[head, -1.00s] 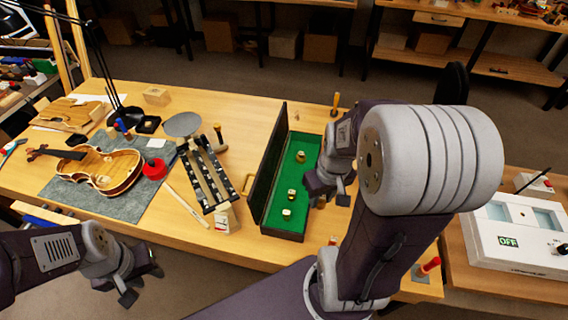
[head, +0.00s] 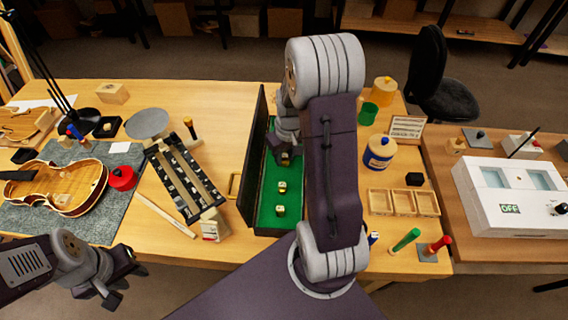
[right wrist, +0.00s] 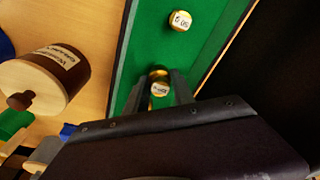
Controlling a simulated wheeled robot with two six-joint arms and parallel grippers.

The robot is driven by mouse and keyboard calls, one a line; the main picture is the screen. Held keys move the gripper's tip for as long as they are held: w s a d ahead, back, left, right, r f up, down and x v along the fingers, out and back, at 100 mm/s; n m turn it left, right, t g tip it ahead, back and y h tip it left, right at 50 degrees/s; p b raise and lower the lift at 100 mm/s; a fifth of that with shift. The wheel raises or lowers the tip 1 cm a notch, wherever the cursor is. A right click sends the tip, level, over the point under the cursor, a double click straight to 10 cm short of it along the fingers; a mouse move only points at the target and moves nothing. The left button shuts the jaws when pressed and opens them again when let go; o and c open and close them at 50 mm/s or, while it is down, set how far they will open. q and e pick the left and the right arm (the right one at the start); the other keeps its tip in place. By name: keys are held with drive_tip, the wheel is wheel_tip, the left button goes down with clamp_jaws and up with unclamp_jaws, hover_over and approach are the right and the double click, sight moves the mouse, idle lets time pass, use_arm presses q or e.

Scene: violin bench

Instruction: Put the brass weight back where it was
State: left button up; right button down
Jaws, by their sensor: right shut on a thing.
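The long open case (head: 268,229) with a green lining stands in the middle of the bench. Two brass weights with white labels, one (head: 282,187) and a nearer one (head: 279,210), sit in its near half. My right gripper (head: 285,158) is over the case, farther back, shut on another brass weight (right wrist: 160,86). In the right wrist view that weight is between the fingertips, above or on the green lining; I cannot tell if it touches. Another labelled weight (right wrist: 180,20) stands apart from it there. My left gripper (head: 122,279) is open and empty before the bench's front edge.
The case's raised dark lid (head: 254,155) stands along its left side. A labelled jar (head: 379,152), a divided wooden tray (head: 403,203) and a green-handled tool (head: 405,240) lie right of my arm. A violin (head: 65,187) and a black rack (head: 185,180) are to the left.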

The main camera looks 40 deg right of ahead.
sight(284, 165)
drive_tip(key=shift+f, duration=0.3)
wheel_tip(284, 165, down, 3)
drive_tip(key=shift+f, duration=0.1)
drive_tip(key=shift+w+f, duration=0.1)
drive_tip(key=shift+f, duration=0.05)
drive_tip(key=shift+b, duration=0.3)
drive_tip(key=shift+f, duration=0.2)
drive_tip(key=c, duration=1.1)
unclamp_jaws()
